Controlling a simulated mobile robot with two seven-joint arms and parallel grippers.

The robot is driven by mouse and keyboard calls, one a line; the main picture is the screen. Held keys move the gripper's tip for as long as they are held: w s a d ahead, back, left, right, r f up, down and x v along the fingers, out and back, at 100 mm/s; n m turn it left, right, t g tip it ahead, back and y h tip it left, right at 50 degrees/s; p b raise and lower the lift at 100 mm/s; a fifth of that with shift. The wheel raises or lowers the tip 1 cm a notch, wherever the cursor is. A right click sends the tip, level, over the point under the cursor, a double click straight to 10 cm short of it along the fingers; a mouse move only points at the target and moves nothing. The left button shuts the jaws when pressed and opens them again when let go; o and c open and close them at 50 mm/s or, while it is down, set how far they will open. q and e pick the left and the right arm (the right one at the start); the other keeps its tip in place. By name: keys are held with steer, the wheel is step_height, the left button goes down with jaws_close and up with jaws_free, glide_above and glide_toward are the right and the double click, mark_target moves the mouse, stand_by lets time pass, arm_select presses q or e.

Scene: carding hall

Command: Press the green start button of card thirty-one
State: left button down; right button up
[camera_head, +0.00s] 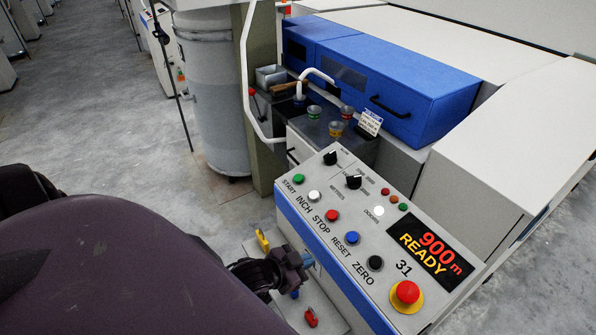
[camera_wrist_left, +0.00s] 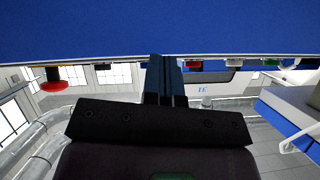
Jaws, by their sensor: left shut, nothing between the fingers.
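The control panel (camera_head: 345,190) of card 31 slopes across the lower middle of the head view. Its green start button (camera_head: 299,178) is at the far left end of the button row, uncovered. In the left wrist view a small green button (camera_wrist_left: 269,62) shows edge-on, right of the fingers. My left gripper (camera_head: 307,261) is shut and empty, in front of the panel's blue front face, below the button row and nearer to me than the start button. In the left wrist view its fingers (camera_wrist_left: 164,78) overlap the panel edge; I cannot tell whether they touch it. My right gripper is not in view.
White inch (camera_head: 314,196), red stop (camera_head: 332,215), blue reset (camera_head: 353,237) and black zero (camera_head: 375,262) buttons follow in the row. A red emergency button (camera_head: 407,292) stands at the near end. The display (camera_head: 430,258) reads 900 m READY. A curved white rail (camera_head: 247,90) rises beyond the panel.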

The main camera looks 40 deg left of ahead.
arm_select(q)
steer(key=w+a+r+m, duration=0.3)
steer(key=w+a+r, duration=0.4)
steer(key=a, duration=0.3)
steer(key=w+a+r+m, duration=0.3)
steer(key=w+a+r, duration=0.5)
steer(key=a, duration=0.2)
steer(key=shift+w+r+g, duration=0.15)
steer(key=shift+w+g, duration=0.15)
steer(key=shift+w, duration=0.05)
steer(key=shift+b, duration=0.3)
steer(key=b, duration=0.7)
glide_above(296, 181)
steer(key=f, duration=0.6)
steer(key=shift+s+a+f, duration=0.15)
steer(key=shift+s+f, duration=0.15)
steer(key=shift+f, duration=0.05)
steer(key=shift+w+f+b, duration=0.3)
steer(key=shift+f, duration=0.6)
